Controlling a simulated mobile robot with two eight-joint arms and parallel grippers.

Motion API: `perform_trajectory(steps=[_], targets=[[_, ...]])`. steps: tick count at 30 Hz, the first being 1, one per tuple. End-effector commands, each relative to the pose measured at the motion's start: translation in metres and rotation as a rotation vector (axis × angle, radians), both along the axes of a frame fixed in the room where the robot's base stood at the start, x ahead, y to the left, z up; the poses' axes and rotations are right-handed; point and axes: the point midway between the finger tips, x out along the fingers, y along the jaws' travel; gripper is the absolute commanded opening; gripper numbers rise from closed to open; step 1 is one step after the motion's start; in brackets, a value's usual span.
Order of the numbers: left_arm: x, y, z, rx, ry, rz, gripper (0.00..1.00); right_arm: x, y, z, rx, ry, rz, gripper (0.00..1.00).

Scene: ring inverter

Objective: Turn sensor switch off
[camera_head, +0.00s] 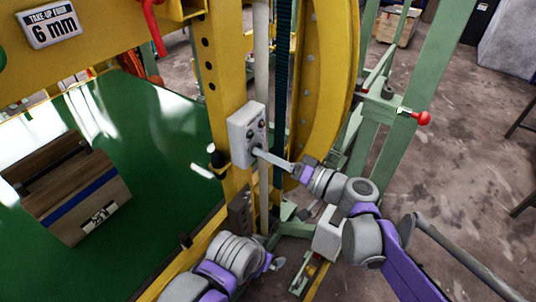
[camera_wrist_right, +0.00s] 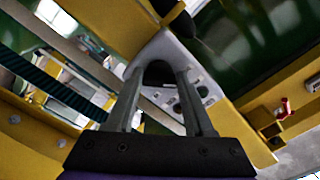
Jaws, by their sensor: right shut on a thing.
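A light grey switch box (camera_head: 240,136) with small dark controls is mounted on the yellow post in the head view. It also shows in the right wrist view (camera_wrist_right: 184,62), tilted. My right gripper (camera_head: 259,152) reaches in from the right, its fingertips at the lower part of the box face. In the right wrist view, its two fingers (camera_wrist_right: 160,78) stand on either side of a dark rounded switch knob (camera_wrist_right: 158,72) and are shut on it. The knob's setting cannot be read. My left gripper (camera_head: 276,262) is low beside the post, small and partly hidden by its arm.
A yellow post (camera_head: 228,60) and a curved yellow wheel rim (camera_head: 325,80) flank the box. A green frame (camera_head: 400,130) with a red-knobbed lever (camera_head: 422,118) stands at right. A wooden block (camera_head: 75,190) lies on the green surface at left.

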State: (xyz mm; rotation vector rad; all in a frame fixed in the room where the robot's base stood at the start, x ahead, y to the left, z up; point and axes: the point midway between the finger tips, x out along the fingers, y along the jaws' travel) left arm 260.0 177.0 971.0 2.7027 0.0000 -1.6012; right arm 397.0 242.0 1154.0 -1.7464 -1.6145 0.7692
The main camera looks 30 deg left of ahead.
Motion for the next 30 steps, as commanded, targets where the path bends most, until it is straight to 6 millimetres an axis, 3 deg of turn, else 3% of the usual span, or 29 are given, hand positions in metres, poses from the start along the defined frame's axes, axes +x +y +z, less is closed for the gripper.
perform_trajectory(steps=[17, 18, 22, 30], targets=[[0.0006, 0.0, 0.0014, 0.0, -0.001, 0.0, 1.0, 0.0002, -0.0001, -0.0005, -0.003, -0.033, 0.0, 0.0], [0.0006, 0.0, 0.0014, 0.0, -0.001, 0.0, 1.0, 0.0002, -0.0001, -0.0005, -0.003, -0.033, -0.001, 0.58], [0.0006, 0.0, 0.0014, 0.0, -0.001, 0.0, 1.0, 0.0002, -0.0001, -0.0004, -0.003, -0.032, 0.0, 0.81], [0.0005, 0.0, 0.0013, 0.0, -0.001, 0.0, 1.0, 0.0002, -0.0002, -0.0002, -0.002, -0.031, 0.0, 0.82]])
